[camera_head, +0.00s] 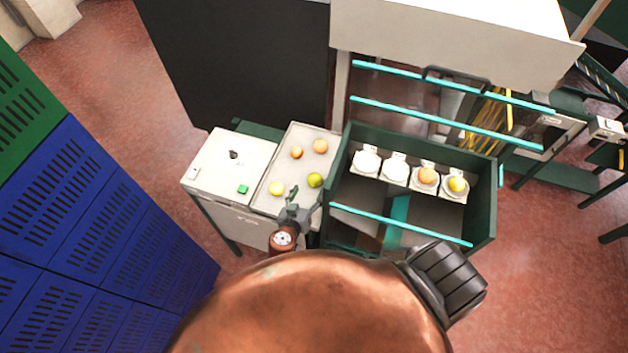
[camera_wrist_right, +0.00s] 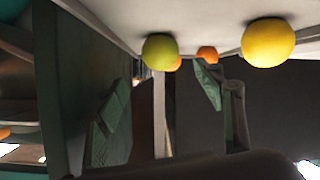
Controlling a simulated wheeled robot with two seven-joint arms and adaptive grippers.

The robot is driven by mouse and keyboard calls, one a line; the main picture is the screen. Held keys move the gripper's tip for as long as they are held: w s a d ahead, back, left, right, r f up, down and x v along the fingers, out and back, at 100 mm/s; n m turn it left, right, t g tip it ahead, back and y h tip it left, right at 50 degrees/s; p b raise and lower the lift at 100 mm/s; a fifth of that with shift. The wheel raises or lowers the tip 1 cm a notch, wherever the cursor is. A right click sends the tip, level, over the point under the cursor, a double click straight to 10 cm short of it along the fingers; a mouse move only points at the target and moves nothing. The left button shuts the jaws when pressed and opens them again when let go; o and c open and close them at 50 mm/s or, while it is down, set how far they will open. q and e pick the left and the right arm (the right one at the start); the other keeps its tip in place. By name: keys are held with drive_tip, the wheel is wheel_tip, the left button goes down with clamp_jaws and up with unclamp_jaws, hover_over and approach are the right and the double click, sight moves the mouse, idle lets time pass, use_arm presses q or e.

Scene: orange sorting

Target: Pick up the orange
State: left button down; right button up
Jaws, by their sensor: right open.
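Two orange fruits, one (camera_head: 296,152) and another (camera_head: 320,145), lie toward the far end of the pale tray (camera_head: 265,200). A green fruit (camera_head: 315,180) and a yellow fruit (camera_head: 277,188) lie nearer. My right gripper (camera_head: 302,205) is open and empty at the near end of the tray, short of the fruits. In the right wrist view its fingers (camera_wrist_right: 158,105) stand apart, with the green fruit (camera_wrist_right: 160,52) beyond the gap and the yellow fruit (camera_wrist_right: 268,42) to the right. An orange fruit (camera_wrist_right: 207,53) shows behind; another is partly hidden by the green one. My left gripper is out of view.
Cyan bars (camera_head: 400,223) cross there. A white cabinet top (camera_head: 235,160) lies left, blue crates (camera_head: 90,230) farther left.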

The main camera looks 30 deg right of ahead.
sight(312, 184)
drive_tip(key=p+x, duration=0.1)
drive_tip(key=x, duration=0.2)
drive_tip(key=f+p+x, duration=0.1)
drive_tip(key=x, duration=0.3)
drive_tip(key=shift+s+a+p, duration=0.1)
drive_tip(key=shift+a+p, duration=0.05)
drive_tip(key=shift+p, duration=0.15)
drive_tip(key=shift+f, duration=0.15)
drive_tip(key=shift+c, duration=0.2)
drive_tip(key=shift+c, duration=0.9)
drive_tip(key=c, duration=1.1)
